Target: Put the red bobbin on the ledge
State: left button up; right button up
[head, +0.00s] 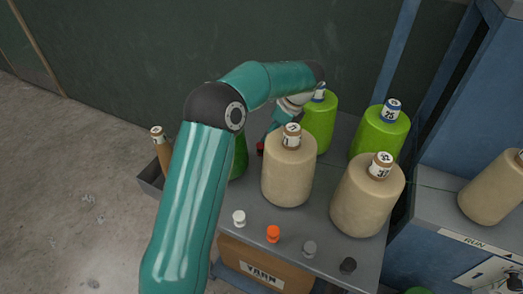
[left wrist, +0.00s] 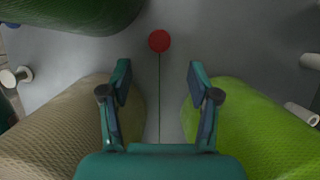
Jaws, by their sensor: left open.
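The red bobbin (left wrist: 160,41) shows as a round red top in the left wrist view, on the grey table between large cones. In the head view only a small red part (head: 260,147) shows, behind the front beige cone. My left gripper (left wrist: 160,82) is open and empty, its fingers apart and pointing toward the bobbin, which lies beyond the fingertips. In the head view this gripper (head: 271,132) is partly hidden behind the beige cone. A grey ledge-like surface (head: 428,205) runs along the blue machine at the right; I cannot tell if it is the named ledge.
Beige cones (head: 289,172) and green cones (head: 380,131) crowd the gripper on both sides. White (head: 239,218), orange (head: 273,233), grey (head: 309,248) and black (head: 348,265) bobbins stand along the table's front. A beige cone (head: 495,188) stands on the right-hand surface.

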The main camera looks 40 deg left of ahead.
aim_at(263, 145)
pick_arm(q)
jog(key=shift+x, duration=4)
jog(key=shift+w, duration=0.1)
jog(key=c, duration=1.1)
jog(key=shift+r, duration=0.1)
